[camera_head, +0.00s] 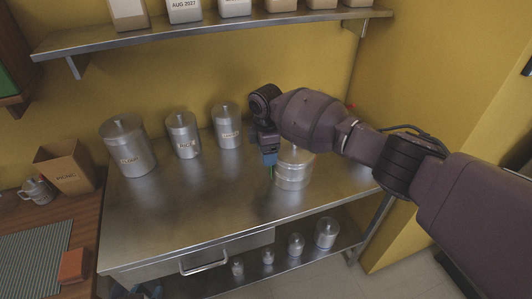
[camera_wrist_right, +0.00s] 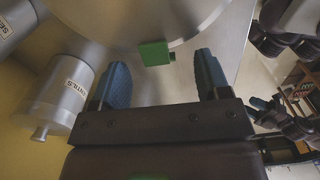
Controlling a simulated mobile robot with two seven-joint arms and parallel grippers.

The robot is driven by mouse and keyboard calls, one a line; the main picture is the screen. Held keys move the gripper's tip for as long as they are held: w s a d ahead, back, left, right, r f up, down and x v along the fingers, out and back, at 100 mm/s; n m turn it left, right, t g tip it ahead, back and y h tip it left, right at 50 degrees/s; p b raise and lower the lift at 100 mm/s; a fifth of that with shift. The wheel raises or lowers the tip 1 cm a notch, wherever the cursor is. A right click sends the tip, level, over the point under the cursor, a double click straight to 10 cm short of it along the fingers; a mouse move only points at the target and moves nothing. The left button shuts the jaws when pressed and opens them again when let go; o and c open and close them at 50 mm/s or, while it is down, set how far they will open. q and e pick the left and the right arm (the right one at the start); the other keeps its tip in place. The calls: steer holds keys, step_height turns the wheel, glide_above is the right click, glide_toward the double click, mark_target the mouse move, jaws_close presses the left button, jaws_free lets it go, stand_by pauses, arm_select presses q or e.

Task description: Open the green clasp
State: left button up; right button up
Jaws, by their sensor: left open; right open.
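The green clasp (camera_wrist_right: 154,53) shows in the right wrist view on the rim of a large steel canister (camera_wrist_right: 135,12). I cannot tell how far the clasp sits from the fingers in depth.
Three labelled canisters, the left one (camera_head: 128,148), the middle one (camera_head: 183,136) and the right one (camera_head: 227,128), stand at the back of the steel table (camera_head: 190,220). A shelf (camera_head: 215,33) hangs above. The table's front is clear.

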steer(key=shift+f, duration=0.55)
jaws_close()
